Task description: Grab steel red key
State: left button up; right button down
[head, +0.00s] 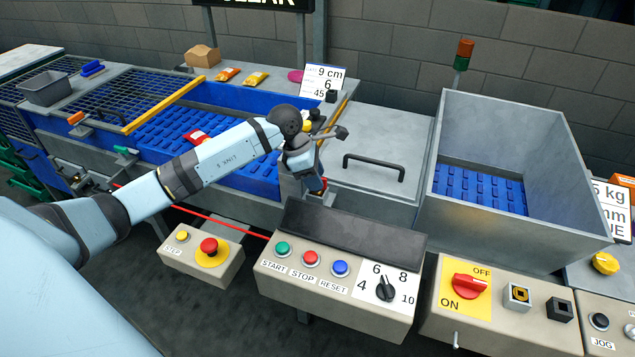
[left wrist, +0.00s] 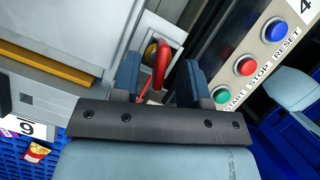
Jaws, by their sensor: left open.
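The red key (left wrist: 161,64) shows in the left wrist view as a rounded red loop in front of a pale plate with a dark and yellow part behind it. In the head view a small bit of red key (head: 324,185) shows beside my gripper, just left of the dark-topped control box. My left gripper (head: 313,182) is open and points down there. In the left wrist view its two blue fingers (left wrist: 158,80) stand on either side of the key, with gaps visible. The key's lower end is partly hidden. My right gripper is not in view.
A control box (head: 335,290) with green, red and blue buttons stands close to my gripper. A grey lid with a black handle (head: 374,166) and a steel hopper (head: 520,200) lie right. A blue conveyor (head: 160,128) runs left. A red cord (head: 215,219) crosses in front.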

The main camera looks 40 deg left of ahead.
pick_arm(q)
jog(key=shift+x, duration=0.8)
grip_shut()
